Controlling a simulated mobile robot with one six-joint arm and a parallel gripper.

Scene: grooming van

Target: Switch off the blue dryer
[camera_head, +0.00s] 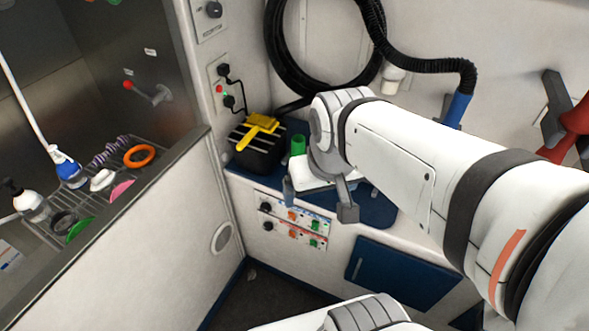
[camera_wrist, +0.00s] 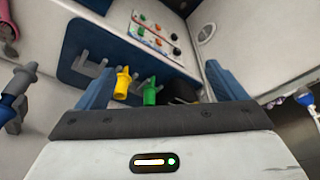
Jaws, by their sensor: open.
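A dryer hose ends in a blue nozzle (camera_head: 457,108) at the upper right in the head view. Two control strips (camera_head: 293,221) are on the white counter front, with black knobs and orange and green switches. The strips also show at the top of the wrist view (camera_wrist: 157,32). Which strip belongs to the blue dryer, I cannot tell. My gripper (camera_head: 318,200) is open and empty, above the counter edge near the strips. Its fingers (camera_wrist: 160,86) are spread in the wrist view, with the strips beyond them.
The metal tub (camera_head: 165,172) with bottles is at left. A blue cabinet door (camera_head: 400,275) is lower right.

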